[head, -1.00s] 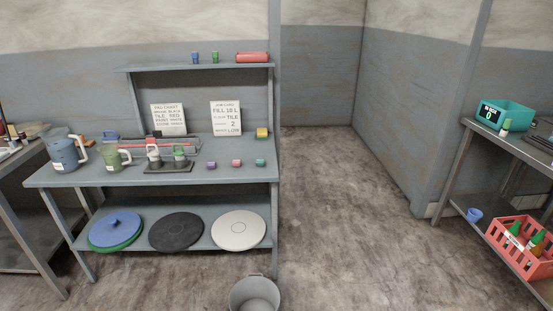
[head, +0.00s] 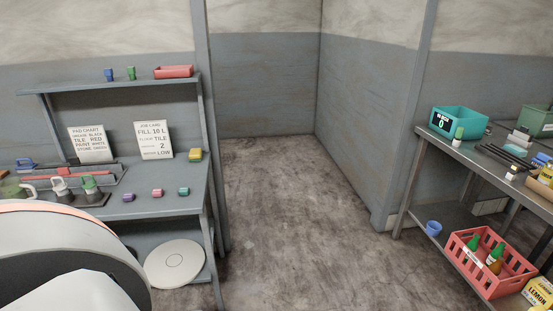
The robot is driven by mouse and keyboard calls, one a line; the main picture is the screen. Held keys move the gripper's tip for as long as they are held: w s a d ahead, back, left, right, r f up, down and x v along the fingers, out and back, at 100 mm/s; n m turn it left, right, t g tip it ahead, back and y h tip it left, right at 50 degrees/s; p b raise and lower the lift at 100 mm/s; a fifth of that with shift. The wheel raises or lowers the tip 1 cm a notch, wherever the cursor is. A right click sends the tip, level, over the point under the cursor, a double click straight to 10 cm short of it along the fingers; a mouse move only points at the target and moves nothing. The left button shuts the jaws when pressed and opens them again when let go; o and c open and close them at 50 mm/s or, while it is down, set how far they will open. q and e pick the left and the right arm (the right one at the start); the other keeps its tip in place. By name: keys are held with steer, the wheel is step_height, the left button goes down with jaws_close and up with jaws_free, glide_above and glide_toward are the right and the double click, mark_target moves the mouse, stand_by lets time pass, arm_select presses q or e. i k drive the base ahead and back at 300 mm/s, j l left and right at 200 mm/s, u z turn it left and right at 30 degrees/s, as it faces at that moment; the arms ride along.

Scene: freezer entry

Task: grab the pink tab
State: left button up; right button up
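The pink tab (head: 157,193) is a small pink block on the front part of the grey bench top (head: 150,207) at the left. It sits between a purple tab (head: 128,198) and a teal tab (head: 183,191), apart from both. Neither of my grippers shows in the head view. A large rounded white and dark part, which seems to be mine, fills the lower left corner and hides the bench's left front and part of its lower shelf.
A yellow block (head: 195,155) and two cards stand behind the tabs. A white disc (head: 175,263) lies on the lower shelf. Open floor (head: 290,220) lies right of the bench. A right-hand table (head: 470,160) holds a teal bin (head: 459,120), with a red crate (head: 490,262) below.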

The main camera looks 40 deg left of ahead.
mark_target(157, 192)
steer(key=i+l+u, duration=0.15)
steer(key=i, duration=0.25)
steer(key=i+l+u, duration=0.1)
steer(key=i, duration=0.3)
steer(key=i+l+u, duration=0.15)
steer(key=i, duration=0.25)
steer(key=i+j+u, duration=0.1)
steer(key=i+u, duration=0.15)
steer(key=u, duration=0.2)
steer(key=i+u, duration=0.4)
steer(key=i+l+u, duration=0.1)
steer(key=u, duration=0.35)
steer(key=i+u, duration=0.4)
steer(key=i+l+u, duration=0.1)
steer(key=u, duration=0.3)
steer(key=i+l+u, duration=0.25)
steer(key=u, duration=0.15)
